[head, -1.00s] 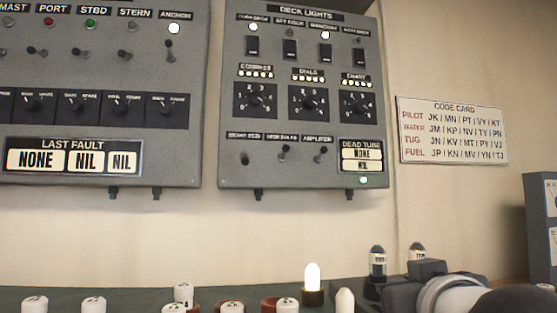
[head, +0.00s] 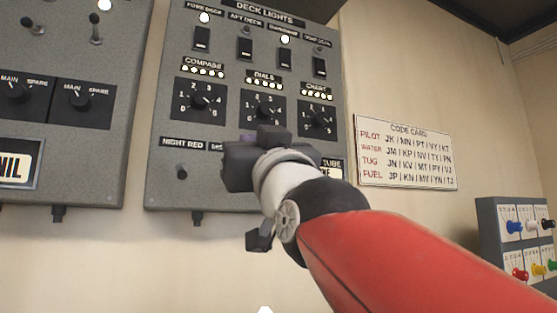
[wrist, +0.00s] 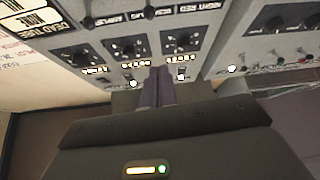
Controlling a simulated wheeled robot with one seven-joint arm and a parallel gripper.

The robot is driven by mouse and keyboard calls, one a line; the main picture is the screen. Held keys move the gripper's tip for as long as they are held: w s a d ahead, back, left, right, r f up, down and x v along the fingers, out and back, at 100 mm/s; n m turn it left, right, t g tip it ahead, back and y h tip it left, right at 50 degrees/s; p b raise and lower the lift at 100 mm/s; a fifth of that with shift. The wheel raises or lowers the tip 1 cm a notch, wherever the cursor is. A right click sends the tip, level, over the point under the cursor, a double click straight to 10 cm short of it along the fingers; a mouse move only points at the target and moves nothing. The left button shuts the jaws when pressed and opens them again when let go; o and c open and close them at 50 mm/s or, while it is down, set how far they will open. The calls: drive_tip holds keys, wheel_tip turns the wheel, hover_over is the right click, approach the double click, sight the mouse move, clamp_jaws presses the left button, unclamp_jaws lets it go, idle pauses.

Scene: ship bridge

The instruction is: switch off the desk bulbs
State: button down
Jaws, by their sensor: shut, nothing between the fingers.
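The DECK LIGHTS panel (head: 165,165) hangs on the wall. Its top row has several black rocker switches. The lamp over the leftmost rocker, FORE DECK (head: 202,38), is lit, as is the one over the third rocker (head: 284,55). The lamps over AFT DECK (head: 245,49) and the rightmost rocker (head: 319,66) look dark. Lit bulb rows sit above the COMPASS (head: 201,100), DIALS (head: 264,110) and CHART (head: 317,119) knobs. My gripper (wrist: 158,74) is shut and empty in front of the panel. It and my arm hide much of the lower toggle row.
Another switch panel (head: 60,150) hangs to the left. A code card (head: 407,152) is on the wall to the right. A grey box with coloured knobs (head: 500,210) stands at far right. A glowing bulb tip (head: 265,310) shows at the bottom edge.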

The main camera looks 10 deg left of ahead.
drive_tip(key=p+x, duration=0.7)
drive_tip(key=x, duration=0.2)
drive_tip(key=shift+w+f+b, duration=0.25)
drive_tip(key=shift+f+b, duration=0.5)
drive_tip(key=shift+f, duration=0.3)
drive_tip(key=shift+w+f+b, duration=0.25)
drive_tip(key=shift+f+b, duration=0.5)
drive_tip(key=shift+f, duration=0.25)
drive_tip(key=shift+f, duration=0.15)
drive_tip(key=shift+f+b, duration=0.15)
drive_tip(key=shift+b, duration=0.75)
